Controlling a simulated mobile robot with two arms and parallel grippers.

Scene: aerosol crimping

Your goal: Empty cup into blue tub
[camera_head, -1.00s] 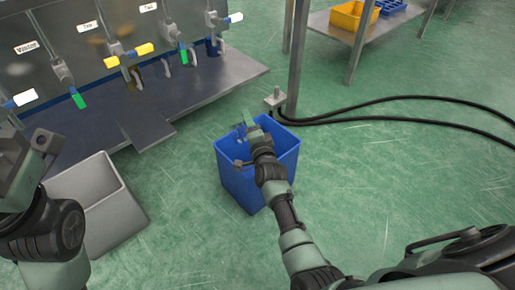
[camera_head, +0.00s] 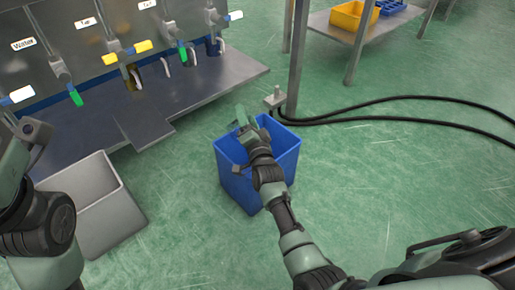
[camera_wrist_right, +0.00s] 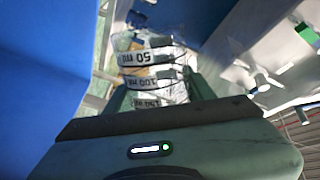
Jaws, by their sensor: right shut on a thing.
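The blue tub (camera_head: 284,165) stands on the green floor in the middle of the head view. My right gripper (camera_head: 240,122) is over the tub's opening, towards its far left rim. In the right wrist view, the gripper (camera_wrist_right: 158,88) is shut on a clear measuring cup (camera_wrist_right: 150,62) with black and white volume bands. The tub's blue wall (camera_wrist_right: 45,70) fills the left of that view. The cup is hard to make out in the head view, and its contents cannot be told. My left arm is at the left edge, with its fingers not clearly visible.
A grey bin (camera_head: 118,212) stands on the floor left of the tub. A metal bench (camera_head: 215,85) with labelled taps is behind. A shelf (camera_head: 330,28) with a yellow bin (camera_head: 352,15) is at the back right. Black hoses (camera_head: 400,101) cross the floor to the right.

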